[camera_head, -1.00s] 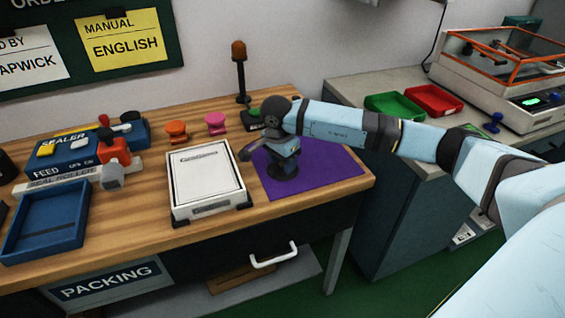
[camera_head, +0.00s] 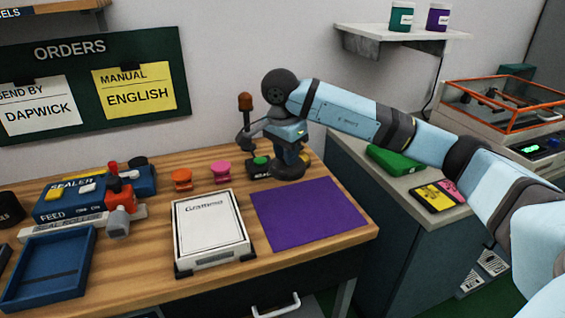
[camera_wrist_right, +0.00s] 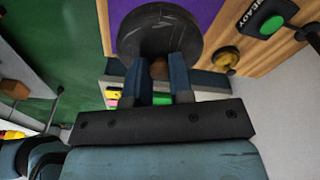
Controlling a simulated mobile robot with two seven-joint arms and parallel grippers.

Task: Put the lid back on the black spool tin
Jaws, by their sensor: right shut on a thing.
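The black spool tin (camera_head: 9,208) stands at the far left of the wooden bench, cut off by the picture edge, with part of its white lettering showing. My right gripper (camera_head: 290,152) is above the back right of the bench, far from the tin. It is shut on a dark round lid (camera_head: 287,170). In the right wrist view the fingers (camera_wrist_right: 158,72) close on a small brown part at the lid's middle, and the broad dark disc (camera_wrist_right: 160,30) lies beyond them. My left gripper is not in view.
A purple mat (camera_head: 308,215) is bare. Orange (camera_head: 181,179) and pink (camera_head: 220,172) stamps and an amber beacon (camera_head: 245,103) stand behind.

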